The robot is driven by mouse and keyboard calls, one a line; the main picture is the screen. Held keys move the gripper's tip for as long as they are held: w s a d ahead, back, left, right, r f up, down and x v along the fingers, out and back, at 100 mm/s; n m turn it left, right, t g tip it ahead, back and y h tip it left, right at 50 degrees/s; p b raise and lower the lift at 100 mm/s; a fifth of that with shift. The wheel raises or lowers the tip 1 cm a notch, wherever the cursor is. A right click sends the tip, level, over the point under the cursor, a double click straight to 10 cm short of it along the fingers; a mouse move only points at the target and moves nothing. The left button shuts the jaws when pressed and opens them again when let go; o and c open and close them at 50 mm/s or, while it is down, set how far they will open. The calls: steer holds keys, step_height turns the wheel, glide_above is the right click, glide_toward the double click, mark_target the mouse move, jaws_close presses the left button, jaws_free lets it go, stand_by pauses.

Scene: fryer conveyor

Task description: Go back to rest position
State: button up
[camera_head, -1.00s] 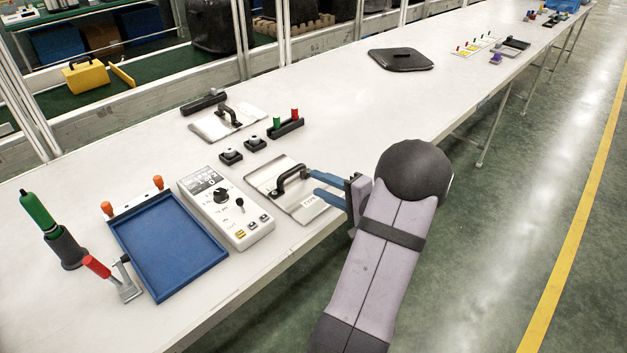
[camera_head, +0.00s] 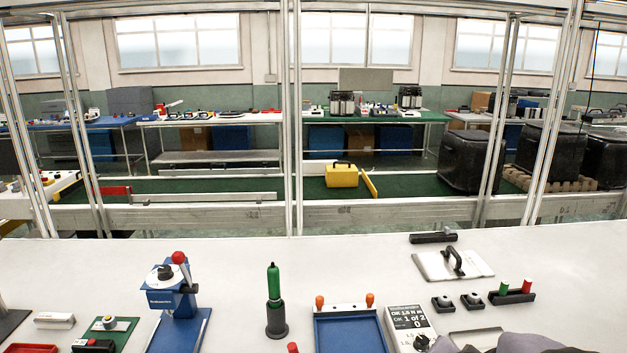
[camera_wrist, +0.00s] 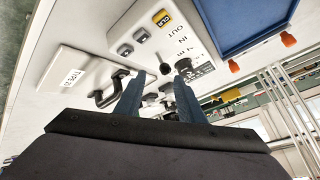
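My gripper (camera_wrist: 160,80) is open in the wrist view, with two blue fingers apart and nothing seen held between them. Beyond the fingers lies a labelled pale plate (camera_wrist: 78,80) with a black handle (camera_wrist: 108,92). A white tester (camera_wrist: 165,35) with buttons and knobs lies beside the plate. In the head view, the tester (camera_head: 408,322) shows text on its screen. Part of my arm is at the bottom right there, but my fingers are not clearly visible and most of the near plate is cut off or hidden.
A blue tray (camera_head: 348,330), a green-handled tool (camera_head: 274,300) in a dark holder and a blue press (camera_head: 175,310) stand on the white table (camera_head: 330,260). A second handled plate (camera_head: 440,264) and a red-and-green block (camera_head: 513,297) are at right.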

steer(key=s+a+n+g, duration=0.1)
steer(key=s+a, duration=0.2)
steer(key=s+a+f+n+g+y+p, duration=0.1)
steer(key=s+a+n+g, duration=0.1)
steer(key=s+a, duration=0.1)
steer(key=s+a+n+g, duration=0.1)
steer(key=s+a+n, duration=0.1)
steer(key=s+a, duration=0.2)
steer(key=shift+f+g+p, duration=0.3)
steer(key=shift+f, duration=0.05)
steer(key=s+a+n+g+y+p, duration=0.1)
steer(key=s+a+n+g, duration=0.3)
steer(key=s+a, duration=0.4)
steer(key=s+n+y, duration=0.1)
steer(key=s, duration=0.2)
steer(key=shift+a, duration=0.1)
